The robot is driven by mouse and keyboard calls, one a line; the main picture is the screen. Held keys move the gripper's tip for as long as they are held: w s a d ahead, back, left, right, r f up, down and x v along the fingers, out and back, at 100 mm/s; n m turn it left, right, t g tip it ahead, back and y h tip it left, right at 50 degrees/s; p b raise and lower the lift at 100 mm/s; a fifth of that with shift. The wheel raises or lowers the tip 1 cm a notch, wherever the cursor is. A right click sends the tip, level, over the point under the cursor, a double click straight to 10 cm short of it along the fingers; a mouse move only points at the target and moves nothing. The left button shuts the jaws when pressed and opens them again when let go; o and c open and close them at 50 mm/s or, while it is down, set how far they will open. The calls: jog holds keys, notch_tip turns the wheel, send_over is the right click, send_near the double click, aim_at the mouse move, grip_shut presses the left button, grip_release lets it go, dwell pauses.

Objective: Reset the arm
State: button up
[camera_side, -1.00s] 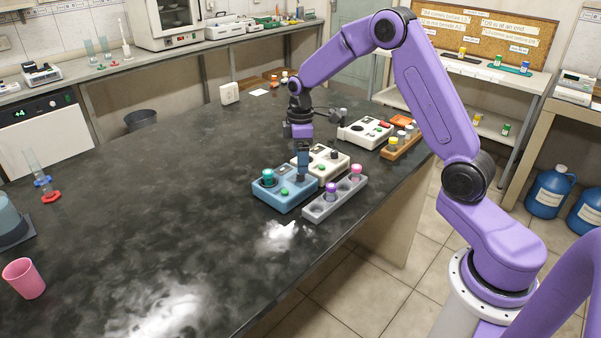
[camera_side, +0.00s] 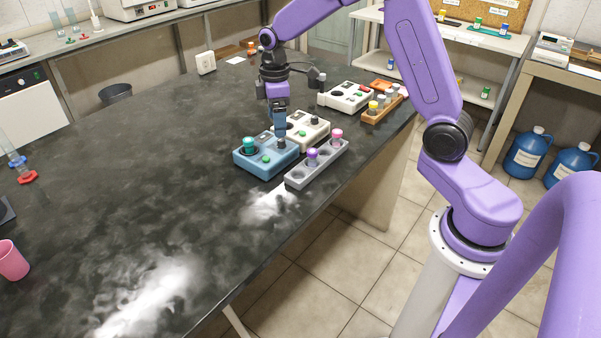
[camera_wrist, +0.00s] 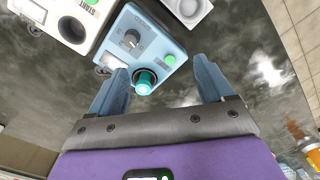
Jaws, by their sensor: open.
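My gripper (camera_side: 280,132) points down over the back of the blue device (camera_side: 262,167) on the dark bench. In the wrist view my gripper (camera_wrist: 163,66) is open, with its two blue fingers spread and nothing held between them. I cannot tell whether the fingers touch the device.
A grey rack (camera_side: 298,183) with purple-capped and pink-capped vials stands right of the blue device. A cream device (camera_side: 313,134) is behind it. Further back are a white device (camera_side: 346,96) and a brown rack (camera_side: 375,117) with vials. The bench's left part is mostly clear.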

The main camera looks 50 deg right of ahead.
jog(key=s+a+r+n, duration=0.1)
jog(key=s+a+r, duration=0.1)
jog(key=s+a, duration=0.45)
jog(key=s+a+r, duration=0.2)
jog(key=s+a, duration=0.2)
jog(key=s, duration=0.6)
jog(key=s+d+n, duration=0.1)
jog(key=s+d, duration=0.1)
jog(key=s, duration=1.5)
jog(key=shift+s+d, duration=0.15)
jog(key=shift+d, duration=0.15)
